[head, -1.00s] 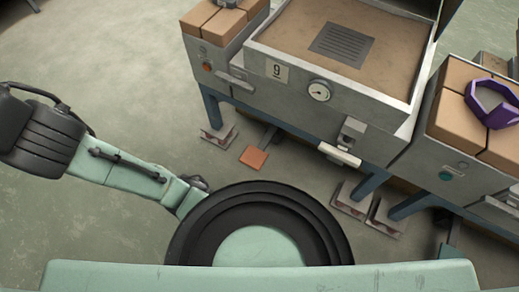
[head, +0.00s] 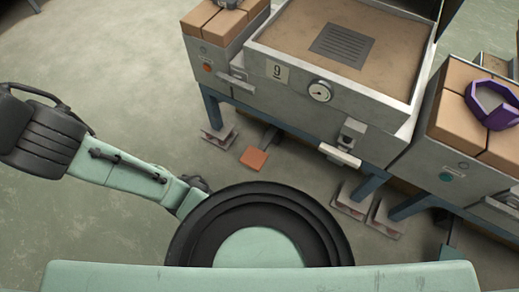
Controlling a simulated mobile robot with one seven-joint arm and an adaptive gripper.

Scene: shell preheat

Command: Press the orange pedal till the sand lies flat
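The orange pedal (head: 254,159) sits low near the floor, on a dark bar coming out from under the grey machine marked 9 (head: 330,97). Nothing touches the pedal. The sand (head: 290,35) fills the machine's open top box and looks mostly level around a dark slotted plate (head: 342,45). My arm reaches out to the left and its far end is cut off or hidden. My gripper is not in view.
A round gauge (head: 319,91) and a pale handle (head: 340,155) are on the machine's front. A neighbouring unit (head: 440,150) at right carries brown blocks and a purple ring (head: 491,104). Metal feet (head: 354,199) stand on the floor. Floor at left is open.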

